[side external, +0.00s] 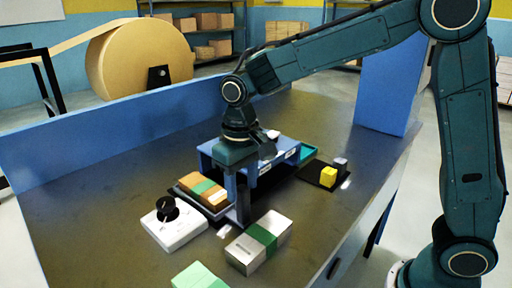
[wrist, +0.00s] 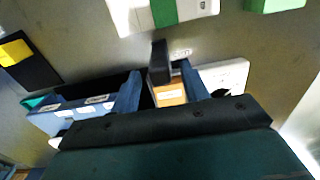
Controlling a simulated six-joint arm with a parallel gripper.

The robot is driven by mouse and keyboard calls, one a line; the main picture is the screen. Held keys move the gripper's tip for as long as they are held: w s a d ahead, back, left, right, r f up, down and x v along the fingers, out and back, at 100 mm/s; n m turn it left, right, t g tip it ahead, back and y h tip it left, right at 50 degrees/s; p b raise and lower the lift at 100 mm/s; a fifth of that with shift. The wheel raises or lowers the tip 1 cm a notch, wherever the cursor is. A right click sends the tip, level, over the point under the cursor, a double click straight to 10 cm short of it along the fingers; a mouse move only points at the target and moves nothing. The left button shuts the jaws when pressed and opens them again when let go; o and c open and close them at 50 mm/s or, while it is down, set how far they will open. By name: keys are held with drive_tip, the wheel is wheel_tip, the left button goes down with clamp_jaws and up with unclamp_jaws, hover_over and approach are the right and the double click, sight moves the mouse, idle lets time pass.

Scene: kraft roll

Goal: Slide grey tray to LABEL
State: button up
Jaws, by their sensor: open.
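The grey tray (side external: 218,212) is dark and low, in the left bay of a blue frame, and carries a brown parcel (side external: 198,186) with a green band. In the wrist view the parcel (wrist: 170,94) shows partly between blue dividers. My gripper (side external: 242,205) points down at the front of the frame, close to the tray's near end; I cannot tell whether it touches. It is open, and only one dark finger shows clearly. White labels (side external: 265,168) sit on the blue frame (side external: 208,148); their writing is unreadable. A small pale mark (wrist: 183,52) lies on the table before the bay.
A white box with a black knob (side external: 174,228) stands left of the tray. A grey box with a green band (side external: 247,254) and a green block (side external: 198,276) lie in front. A black mat (side external: 313,173) with a yellow block (side external: 328,177) is right. A blue wall (side external: 80,145) lines the back.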

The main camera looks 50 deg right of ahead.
sight(243, 198)
drive_tip(key=shift+f, duration=2)
clamp_jaws()
